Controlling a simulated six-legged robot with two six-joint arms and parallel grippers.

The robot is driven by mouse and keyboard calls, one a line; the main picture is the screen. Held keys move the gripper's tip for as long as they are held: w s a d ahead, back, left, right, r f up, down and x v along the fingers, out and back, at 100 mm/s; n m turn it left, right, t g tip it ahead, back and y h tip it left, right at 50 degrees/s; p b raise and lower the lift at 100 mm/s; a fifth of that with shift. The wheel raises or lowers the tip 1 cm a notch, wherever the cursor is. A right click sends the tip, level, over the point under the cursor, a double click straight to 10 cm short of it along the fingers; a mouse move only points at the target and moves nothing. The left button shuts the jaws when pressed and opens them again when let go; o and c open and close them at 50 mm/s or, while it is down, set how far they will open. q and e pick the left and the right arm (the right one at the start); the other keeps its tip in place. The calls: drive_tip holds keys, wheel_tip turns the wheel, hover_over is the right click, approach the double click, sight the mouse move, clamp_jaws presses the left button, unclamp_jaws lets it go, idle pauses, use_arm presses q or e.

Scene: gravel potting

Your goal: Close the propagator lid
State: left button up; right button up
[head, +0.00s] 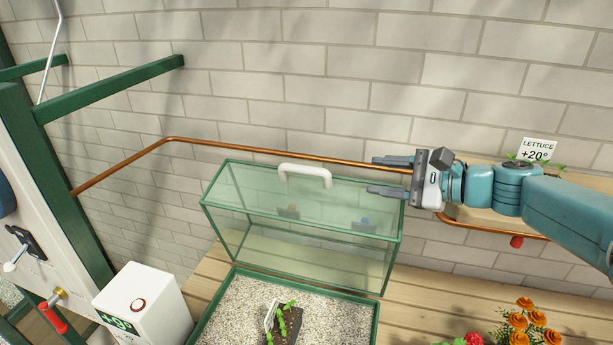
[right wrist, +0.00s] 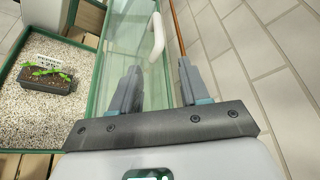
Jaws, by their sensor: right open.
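The propagator lid (head: 250,210) is clear glass with a green frame and stands raised open at the back of the gravel-filled propagator base (head: 375,330). Its white handle (head: 305,172) is on the top face of the raised lid. My right gripper (head: 378,175) is open and empty, to the right of the handle and apart from it, near the lid's upper right corner. In the right wrist view the lid (right wrist: 118,60) is left of the fingers and the handle (right wrist: 153,38) shows ahead, beyond the fingertips. My left gripper is not in view.
A seedling block (head: 288,322) with a label lies on the gravel. A white box reading +9° (head: 145,300) stands left of the base. A copper pipe (head: 240,148) runs along the brick wall behind the lid. Orange flowers (head: 525,325) stand at the lower right. A lettuce sign (head: 538,149) is behind my right arm.

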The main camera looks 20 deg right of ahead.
sight(316, 171)
drive_tip(key=shift+w+f, duration=0.1)
drive_tip(key=shift+w+a, duration=0.75)
drive_tip(key=shift+a, duration=0.25)
drive_tip(key=p+x, duration=0.3)
drive_tip(key=x, duration=0.9)
drive_tip(key=shift+f, duration=0.1)
drive_tip(key=shift+w+a+f+p, duration=0.15)
drive_tip(key=shift+w+a+p, duration=0.05)
drive_tip(key=shift+w+p, duration=0.15)
drive_tip(key=shift+w+a+f, duration=0.15)
drive_tip(key=shift+w+a, duration=0.05)
drive_tip(key=shift+w, duration=0.1)
drive_tip(key=shift+w+a+f, duration=0.15)
drive_tip(key=shift+w+a, duration=0.15)
drive_tip(key=shift+s+d, duration=0.1)
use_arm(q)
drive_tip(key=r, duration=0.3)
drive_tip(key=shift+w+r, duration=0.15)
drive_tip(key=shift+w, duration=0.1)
use_arm(e)
clamp_jaws()
